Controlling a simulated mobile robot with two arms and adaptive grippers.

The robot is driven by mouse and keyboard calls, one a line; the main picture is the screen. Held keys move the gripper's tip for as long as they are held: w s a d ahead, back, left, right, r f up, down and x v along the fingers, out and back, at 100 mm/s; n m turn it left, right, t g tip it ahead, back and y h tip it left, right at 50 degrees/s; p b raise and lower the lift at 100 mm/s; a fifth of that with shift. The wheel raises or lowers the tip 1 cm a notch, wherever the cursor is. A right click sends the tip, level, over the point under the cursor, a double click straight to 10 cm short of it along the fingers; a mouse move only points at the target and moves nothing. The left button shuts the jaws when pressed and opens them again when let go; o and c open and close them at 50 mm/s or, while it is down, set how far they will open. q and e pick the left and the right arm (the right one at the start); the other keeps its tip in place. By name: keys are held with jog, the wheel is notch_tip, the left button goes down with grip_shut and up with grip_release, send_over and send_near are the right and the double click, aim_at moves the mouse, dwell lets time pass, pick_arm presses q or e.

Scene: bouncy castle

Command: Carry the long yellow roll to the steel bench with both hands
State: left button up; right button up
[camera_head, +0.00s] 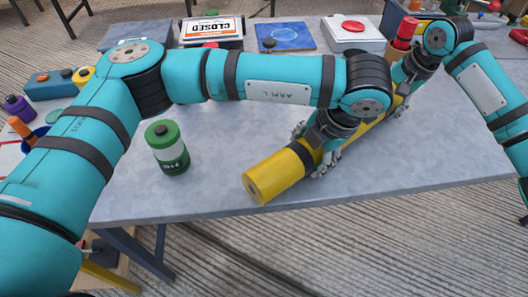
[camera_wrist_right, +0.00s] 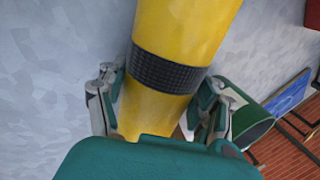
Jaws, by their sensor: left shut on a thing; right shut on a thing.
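The long yellow roll (camera_head: 275,178) lies diagonally over the grey, metal-looking bench (camera_head: 225,130), its near end close to the bench's front edge. Whether it touches the top I cannot tell. My left gripper (camera_head: 318,150) is shut around the roll near its near end, by a dark band. My right gripper (camera_head: 398,103) is shut on the roll farther back and is partly hidden by my arms. In the right wrist view the roll (camera_wrist_right: 180,30) runs between the fingers of my right gripper (camera_wrist_right: 160,95), with a black ribbed band beside them.
A green-and-white canister (camera_head: 167,148) stands on the bench left of the roll. A CLOSED sign (camera_head: 211,29), a blue panel (camera_head: 285,37) and a white box with a red top (camera_head: 352,33) line the back. The bench's front right is clear.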

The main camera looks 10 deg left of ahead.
pick_arm(q)
jog(key=o, duration=1.3)
jog(key=shift+f, duration=0.25)
pick_arm(e)
jog(key=o, duration=1.3)
jog(key=shift+f, duration=0.3)
pick_arm(q)
jog(key=o, duration=0.4)
jog(key=shift+r, duration=0.1)
pick_arm(e)
jog(key=o, duration=0.4)
jog(key=shift+r, duration=0.15)
pick_arm(q)
jog(key=shift+o, duration=0.2)
pick_arm(e)
jog(key=shift+o, duration=0.2)
pick_arm(q)
jog(key=v, duration=1.2)
pick_arm(e)
jog(key=v, duration=1.2)
pick_arm(q)
jog(key=p+v, duration=0.5)
jog(key=v, duration=0.4)
pick_arm(e)
jog(key=shift+r, duration=2.35)
pick_arm(q)
jog(key=shift+r, duration=0.1)
